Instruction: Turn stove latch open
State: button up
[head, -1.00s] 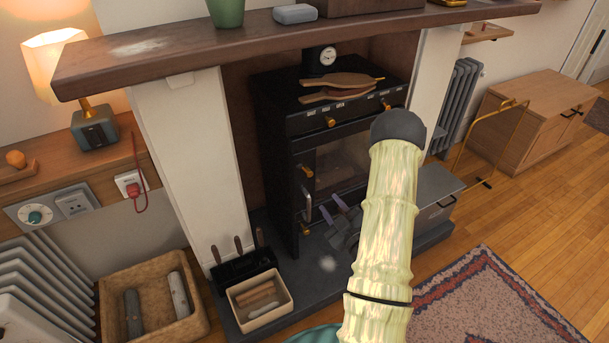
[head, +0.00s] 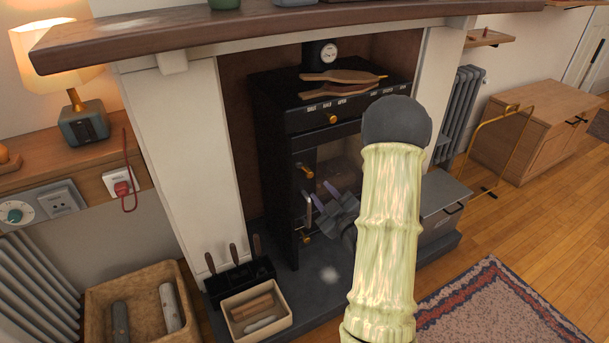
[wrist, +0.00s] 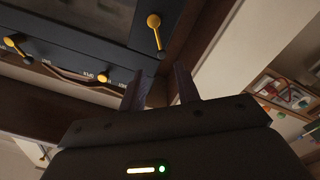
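The black stove (head: 275,150) stands in the fireplace. On its front left edge are an upper brass lever (head: 305,171), a pale upright handle (head: 308,208) and a lower brass knob (head: 306,238). I cannot tell for sure which is the latch. My gripper (head: 325,196) is open and empty in front of the stove, close to the pale handle; contact cannot be told. In the wrist view, its two dark fingers (wrist: 160,84) are apart, with a brass lever (wrist: 155,32) beyond their tips. My arm hides the stove's right side.
Wooden paddle-like things (head: 342,80) lie on the stove top. A tool holder (head: 240,282) and a box of sticks (head: 257,310) stand at the hearth's left. A grey box (head: 440,195) is at the right. The mantel (head: 250,25) overhangs the stove.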

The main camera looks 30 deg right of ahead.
aim_at(303, 168)
jog(key=w+b, duration=0.1)
jog(key=w, duration=1)
jog(key=shift+w, duration=0.25)
grip_shut()
